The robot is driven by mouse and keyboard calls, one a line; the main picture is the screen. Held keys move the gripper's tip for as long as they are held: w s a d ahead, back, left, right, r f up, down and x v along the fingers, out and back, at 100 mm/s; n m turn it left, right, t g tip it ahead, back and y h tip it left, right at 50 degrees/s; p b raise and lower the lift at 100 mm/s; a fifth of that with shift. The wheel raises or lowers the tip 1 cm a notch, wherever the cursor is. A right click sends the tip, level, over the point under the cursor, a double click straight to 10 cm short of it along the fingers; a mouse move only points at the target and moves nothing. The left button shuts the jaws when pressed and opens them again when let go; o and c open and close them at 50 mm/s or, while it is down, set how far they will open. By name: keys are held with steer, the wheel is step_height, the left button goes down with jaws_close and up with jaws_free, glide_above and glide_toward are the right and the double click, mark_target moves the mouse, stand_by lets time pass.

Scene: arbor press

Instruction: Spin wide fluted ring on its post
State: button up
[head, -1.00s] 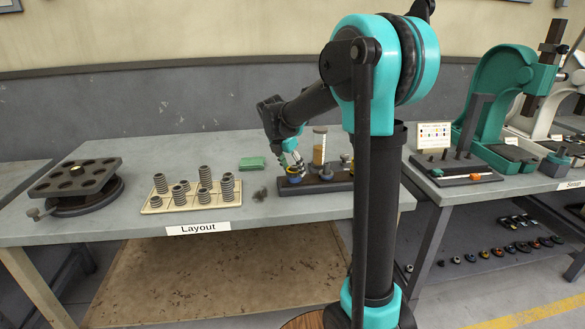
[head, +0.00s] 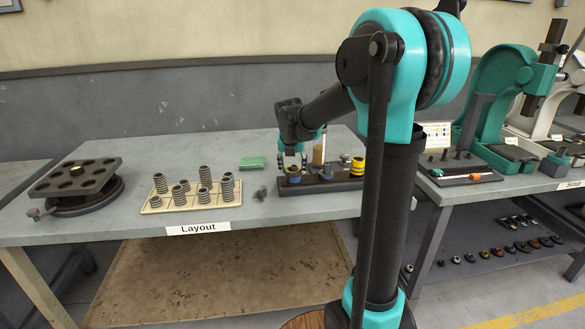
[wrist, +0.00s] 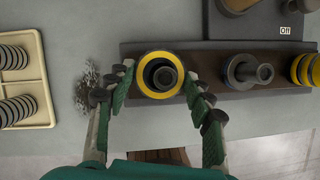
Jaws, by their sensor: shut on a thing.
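A yellow-rimmed ring with a dark inner part (wrist: 160,95) sits around a dark post (wrist: 164,77) near the left end of a dark base (wrist: 208,85). In the head view my gripper (head: 292,162) is upright over the post. Fluting on the ring is too small to make out.
A tray of grey ribbed parts (head: 190,196) lies left, with metal shavings (wrist: 92,85) between. A green cloth (head: 252,163) lies behind.

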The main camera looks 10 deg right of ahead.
steer(key=shift+n+y, duration=0.3)
steer(key=shift+n, duration=0.3)
steer(key=o, duration=1.5)
